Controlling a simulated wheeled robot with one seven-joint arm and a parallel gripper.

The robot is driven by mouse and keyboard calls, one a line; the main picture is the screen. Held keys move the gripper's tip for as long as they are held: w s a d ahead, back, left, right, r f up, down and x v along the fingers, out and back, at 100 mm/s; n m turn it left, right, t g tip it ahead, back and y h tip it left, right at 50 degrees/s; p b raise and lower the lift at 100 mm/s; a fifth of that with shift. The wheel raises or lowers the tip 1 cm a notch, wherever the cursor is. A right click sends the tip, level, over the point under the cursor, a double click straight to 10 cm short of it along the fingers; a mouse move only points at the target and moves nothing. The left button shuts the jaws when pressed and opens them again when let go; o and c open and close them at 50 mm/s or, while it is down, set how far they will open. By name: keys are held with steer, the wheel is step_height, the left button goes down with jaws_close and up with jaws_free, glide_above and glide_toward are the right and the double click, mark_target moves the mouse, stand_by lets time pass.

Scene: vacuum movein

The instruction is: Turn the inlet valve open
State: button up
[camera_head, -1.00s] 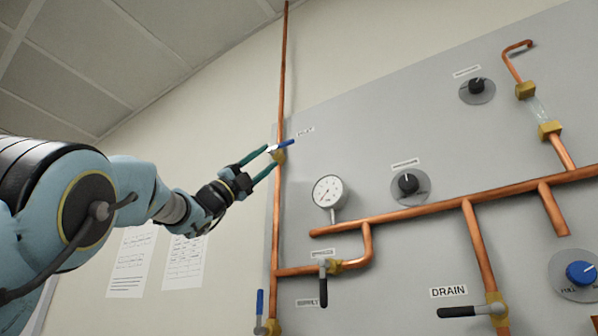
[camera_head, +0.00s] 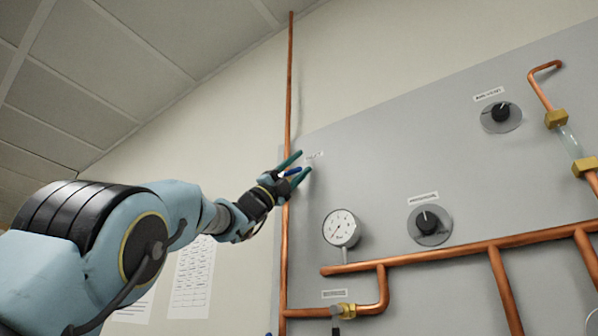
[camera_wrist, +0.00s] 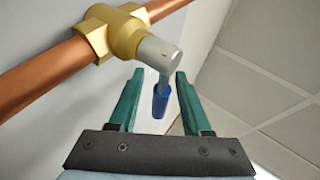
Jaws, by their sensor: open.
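The inlet valve is a brass body (camera_wrist: 127,32) on a vertical copper pipe (camera_wrist: 45,75), with a grey stem and a blue lever handle (camera_wrist: 160,100). In the head view the blue handle (camera_head: 292,172) shows between the fingers, pointing to the right across the pipe; the brass body is mostly hidden there. My gripper (camera_head: 303,162) is at the valve, fingers open. In the wrist view the green fingers of my gripper (camera_wrist: 160,74) stand on either side of the handle, with gaps visible; I see no clear contact.
The grey panel (camera_head: 390,170) lies close behind the valve. A pressure gauge (camera_head: 340,227), a black knob (camera_head: 429,223) and a horizontal copper pipe (camera_head: 440,256) are lower right. Another black knob (camera_head: 501,113) is farther right. The space left of the pipe is clear apart from my arm.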

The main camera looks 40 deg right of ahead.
jaws_close()
stand_by(0.3)
stand_by(1.1)
